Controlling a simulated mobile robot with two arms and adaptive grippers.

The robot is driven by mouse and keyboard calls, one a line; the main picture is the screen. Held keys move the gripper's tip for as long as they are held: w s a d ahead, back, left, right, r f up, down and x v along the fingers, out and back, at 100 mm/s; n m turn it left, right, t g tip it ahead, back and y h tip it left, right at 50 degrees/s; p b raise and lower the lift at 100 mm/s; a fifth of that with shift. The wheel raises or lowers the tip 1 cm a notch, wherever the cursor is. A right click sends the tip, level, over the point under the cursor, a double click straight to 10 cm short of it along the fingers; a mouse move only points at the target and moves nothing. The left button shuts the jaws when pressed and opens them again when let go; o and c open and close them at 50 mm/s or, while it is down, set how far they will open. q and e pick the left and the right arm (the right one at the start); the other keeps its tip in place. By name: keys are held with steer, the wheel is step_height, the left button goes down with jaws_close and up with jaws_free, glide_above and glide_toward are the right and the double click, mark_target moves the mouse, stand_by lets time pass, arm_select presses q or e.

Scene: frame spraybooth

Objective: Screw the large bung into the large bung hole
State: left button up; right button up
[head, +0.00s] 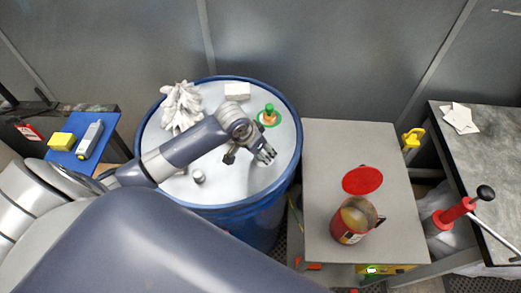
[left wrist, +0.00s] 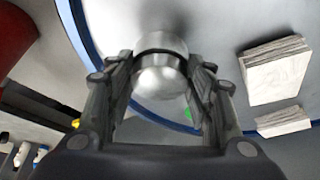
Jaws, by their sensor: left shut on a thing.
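My left gripper (head: 264,154) is over the right part of the pale lid of the blue drum (head: 225,203). In the left wrist view its two fingers (left wrist: 160,82) are closed on a shiny rounded metal piece (left wrist: 160,76), which I take to be the large bung. In the head view this piece is hidden by the gripper. A small silver cylinder (head: 198,176) stands on the lid, left of the gripper. I cannot make out the large bung hole in either view. My right gripper is not in view.
A grey bench (head: 330,145) to the right bears a red can (head: 352,221) and a red disc (head: 362,180).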

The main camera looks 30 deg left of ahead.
arm_select(q)
steer(key=shift+w+a+m+h, duration=0.1)
steer(key=shift+a+m+h, duration=0.1)
steer(key=shift+m, duration=0.35)
steer(key=shift+a+m+h, duration=0.1)
steer(key=shift+m+h, duration=0.1)
steer(key=shift+m, duration=0.35)
steer(key=shift+d+m+g+h, duration=0.1)
steer(key=shift+m+g+h, duration=0.3)
steer(key=shift+m, duration=0.7)
steer(key=shift+w+f+m+g+h, duration=0.1)
steer(key=shift+w+m+g+h, duration=0.15)
steer(key=shift+m, duration=0.75)
steer(key=shift+m+g+h+b, duration=0.35)
steer(key=shift+m+b, duration=0.2)
steer(key=shift+m, duration=0.45)
steer(key=shift+a+m, duration=0.2)
steer(key=shift+m, duration=0.1)
